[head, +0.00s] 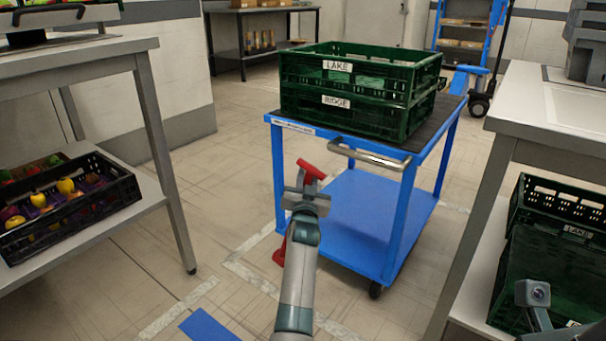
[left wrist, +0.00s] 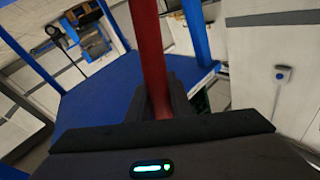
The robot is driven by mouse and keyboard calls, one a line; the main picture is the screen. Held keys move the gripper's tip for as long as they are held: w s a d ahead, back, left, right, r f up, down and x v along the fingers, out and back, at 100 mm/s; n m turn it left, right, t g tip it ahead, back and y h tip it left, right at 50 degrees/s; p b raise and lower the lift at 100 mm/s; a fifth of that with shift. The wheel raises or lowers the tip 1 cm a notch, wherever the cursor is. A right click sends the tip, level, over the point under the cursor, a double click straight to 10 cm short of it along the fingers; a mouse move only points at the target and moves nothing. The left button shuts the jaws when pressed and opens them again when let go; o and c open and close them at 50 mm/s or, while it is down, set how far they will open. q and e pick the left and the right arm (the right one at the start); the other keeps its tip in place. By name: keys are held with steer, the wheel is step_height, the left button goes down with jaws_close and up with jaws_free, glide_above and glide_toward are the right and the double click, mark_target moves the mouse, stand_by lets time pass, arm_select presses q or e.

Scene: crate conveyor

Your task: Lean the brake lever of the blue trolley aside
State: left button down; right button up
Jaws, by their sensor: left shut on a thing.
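The blue trolley (head: 375,208) stands in the middle of the head view with a push handle (head: 368,153) on its near side. Its red brake lever (head: 312,171) is at the near left corner, and its red lower part shows below my gripper. My left gripper (head: 306,191) is shut on the lever just below its top. In the left wrist view the red lever (left wrist: 148,45) runs down between the fingers (left wrist: 160,100), with the blue lower deck (left wrist: 100,95) behind. My right gripper is not in view; only a grey part of my right arm shows at lower right.
Two stacked green crates (head: 352,115), labelled LAKE and RIDGE, stand on the trolley. A table (head: 75,60) at left has a black crate (head: 65,225) on its lower shelf. A grey bench (head: 560,110) at right has green crates (head: 560,205) beneath.

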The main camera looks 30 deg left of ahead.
arm_select(q)
steer(key=shift+d+f, duration=0.2)
steer(key=shift+d, duration=0.1)
steer(key=c, duration=1.6)
jaws_free()
steer(key=shift+d, duration=0.15)
steer(key=shift+w, duration=0.1)
